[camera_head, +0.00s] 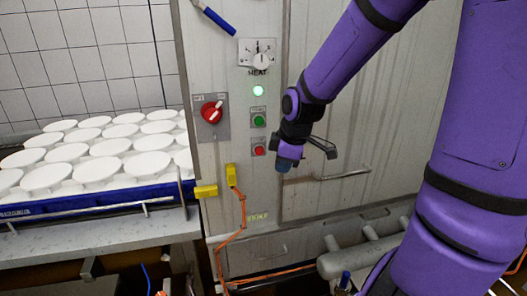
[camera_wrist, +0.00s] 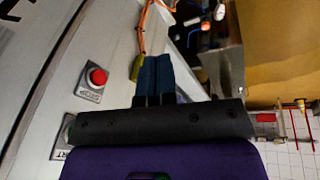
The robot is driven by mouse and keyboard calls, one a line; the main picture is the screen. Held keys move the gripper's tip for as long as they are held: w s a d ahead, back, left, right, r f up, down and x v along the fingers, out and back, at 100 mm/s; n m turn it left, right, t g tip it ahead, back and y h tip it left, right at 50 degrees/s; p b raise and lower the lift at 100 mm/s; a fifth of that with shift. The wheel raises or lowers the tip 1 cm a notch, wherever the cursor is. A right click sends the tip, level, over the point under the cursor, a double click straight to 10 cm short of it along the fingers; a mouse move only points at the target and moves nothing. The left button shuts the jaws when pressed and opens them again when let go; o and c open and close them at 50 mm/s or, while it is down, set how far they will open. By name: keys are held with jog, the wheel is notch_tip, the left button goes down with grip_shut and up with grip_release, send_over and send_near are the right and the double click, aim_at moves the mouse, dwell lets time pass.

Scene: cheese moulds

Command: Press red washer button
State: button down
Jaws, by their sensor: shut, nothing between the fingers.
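The red button (camera_head: 258,150) sits on a small plate on the grey washer panel, below a green button (camera_head: 258,121). My gripper (camera_head: 285,164) is in front of the panel, just to the right of the red button in the head view. Its blue fingers are shut together and empty. In the wrist view the red button (camera_wrist: 97,77) stands out to the left of the closed fingertips (camera_wrist: 155,62), apart from them. The green button is mostly hidden behind my gripper's body in that view.
A red rotary switch (camera_head: 211,111) and a dial (camera_head: 261,58) with a lit green lamp (camera_head: 258,91) share the panel. Yellow connectors (camera_head: 231,175) and an orange cable (camera_head: 240,215) hang below. White moulds (camera_head: 65,152) stand on a blue tray at left. A door handle (camera_head: 345,173) is at right.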

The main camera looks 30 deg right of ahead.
aim_at(264, 150)
jog(key=w+d+r+n+t+y, duration=0.2)
jog(key=w+d+r+t, duration=0.1)
jog(key=r, duration=0.2)
jog(key=shift+w+r+n+t, duration=0.2)
jog(key=shift+w+n+t, duration=0.1)
jog(key=shift+w+n, duration=0.1)
jog(key=shift+f, duration=0.1)
dwell(0.4)
jog(key=shift+w+a+f, duration=0.3)
jog(key=shift+w+f, duration=1)
jog(key=shift+w, duration=0.2)
jog(key=shift+w+a+f, duration=0.3)
jog(key=shift+w+f, duration=1)
jog(key=shift+w, duration=0.2)
jog(key=shift+w+a+f, duration=0.3)
jog(key=shift+w+f, duration=1)
jog(key=shift+w, duration=0.2)
